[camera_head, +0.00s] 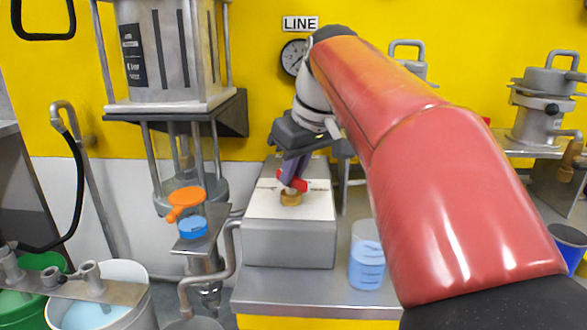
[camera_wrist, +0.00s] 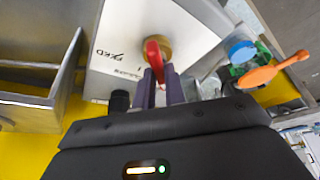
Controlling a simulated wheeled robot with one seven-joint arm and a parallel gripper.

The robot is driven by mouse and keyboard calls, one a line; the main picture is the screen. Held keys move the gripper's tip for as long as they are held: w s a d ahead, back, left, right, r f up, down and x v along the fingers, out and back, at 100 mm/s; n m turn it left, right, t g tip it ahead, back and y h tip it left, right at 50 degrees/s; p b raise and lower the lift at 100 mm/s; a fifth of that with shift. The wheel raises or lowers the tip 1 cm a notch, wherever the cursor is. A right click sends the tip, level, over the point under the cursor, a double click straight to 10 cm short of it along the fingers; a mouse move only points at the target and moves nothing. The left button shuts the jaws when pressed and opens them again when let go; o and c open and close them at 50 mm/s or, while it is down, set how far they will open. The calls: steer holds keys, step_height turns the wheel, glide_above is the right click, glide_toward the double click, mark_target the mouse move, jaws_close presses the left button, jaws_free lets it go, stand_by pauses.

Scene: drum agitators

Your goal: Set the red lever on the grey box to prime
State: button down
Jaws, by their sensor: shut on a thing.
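The grey box (camera_head: 288,244) stands on the metal counter, with a pale top plate. The red lever (camera_head: 318,184) sits on a brass hub (camera_head: 291,198) on that plate. My gripper (camera_head: 293,180) reaches down to it from behind. In the wrist view the red lever (camera_wrist: 153,55) stands between the two purple fingers of my gripper (camera_wrist: 160,88), which are shut on it. The brass hub (camera_wrist: 163,47) shows behind it. Part of the printed lettering shows on the plate (camera_wrist: 120,50), reading like "FEED"; other markings are small or hidden.
A beaker of blue liquid (camera_head: 367,262) stands on the counter right of the box. Left of the box are an orange handle (camera_head: 186,200) and a blue cap (camera_head: 193,228) on a bracket. A gauge (camera_head: 293,57) hangs behind under a "LINE" sign (camera_head: 300,24).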

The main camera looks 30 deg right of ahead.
mark_target(305, 182)
steer(key=c, duration=1.5)
jaws_free()
steer(key=shift+o, duration=0.2)
steer(key=v, duration=0.8)
steer(key=shift+f, duration=0.1)
